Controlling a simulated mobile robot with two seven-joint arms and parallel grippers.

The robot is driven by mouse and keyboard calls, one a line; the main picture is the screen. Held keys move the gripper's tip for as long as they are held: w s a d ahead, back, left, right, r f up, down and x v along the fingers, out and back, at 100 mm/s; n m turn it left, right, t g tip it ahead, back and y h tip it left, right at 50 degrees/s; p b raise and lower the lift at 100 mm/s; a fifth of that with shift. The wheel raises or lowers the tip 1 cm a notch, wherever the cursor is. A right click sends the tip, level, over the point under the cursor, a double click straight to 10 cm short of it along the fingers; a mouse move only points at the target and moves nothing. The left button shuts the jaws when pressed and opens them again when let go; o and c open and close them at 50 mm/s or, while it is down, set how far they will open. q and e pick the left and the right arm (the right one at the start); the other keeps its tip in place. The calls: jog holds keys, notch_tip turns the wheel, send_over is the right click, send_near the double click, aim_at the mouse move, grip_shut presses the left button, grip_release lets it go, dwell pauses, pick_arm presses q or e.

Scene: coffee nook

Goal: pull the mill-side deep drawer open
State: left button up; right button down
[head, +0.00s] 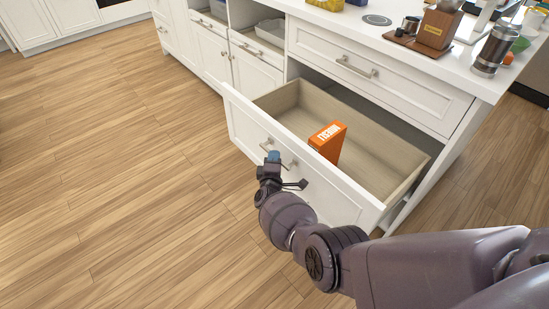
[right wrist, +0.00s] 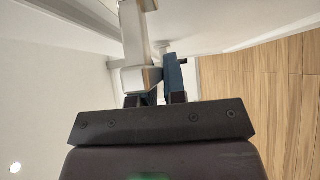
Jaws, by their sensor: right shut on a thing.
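The deep drawer (head: 233,109) is pulled well out from the white island, below a closed drawer. Its inside shows, with an orange box (head: 328,141) standing in it. My right gripper (head: 274,158) is at the drawer's front and is shut on the bar handle (head: 287,163). In the right wrist view the metal handle (right wrist: 136,40) runs up from between my right gripper's fingers (right wrist: 157,80). My left gripper is not in view.
The closed drawer (head: 372,83) above has its own bar handle. The counter holds a wooden stand (head: 437,28) and a steel-and-glass cylinder (head: 493,48) near its right end. The wooden floor (head: 110,180) at left is clear.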

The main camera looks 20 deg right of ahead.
jog(key=c, duration=1.2)
grip_release()
